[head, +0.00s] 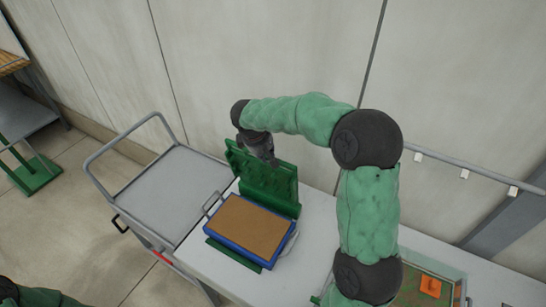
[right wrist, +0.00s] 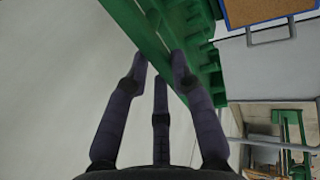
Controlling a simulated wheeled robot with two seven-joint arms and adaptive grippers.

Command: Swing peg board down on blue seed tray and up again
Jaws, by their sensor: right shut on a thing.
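The green peg board (head: 272,190) stands raised at the back of a green base (head: 232,256), leaning back from upright. The blue seed tray (head: 236,251), full of brown soil, lies in front of it on the base, with a wire handle at each end. The soil surface is uncovered. My right gripper (head: 266,160) is shut on the board's upper edge. In the right wrist view its fingers (right wrist: 160,62) straddle the green board's edge (right wrist: 150,30), and a corner of the tray (right wrist: 268,17) shows at the upper right. My left gripper is out of view.
A grey trolley (head: 165,195) with a tubular push handle stands left of the pale worktop (head: 195,262). A container with an orange piece (head: 430,286) sits at the lower right, partly behind my right arm. The wall with a rail (head: 460,170) is behind.

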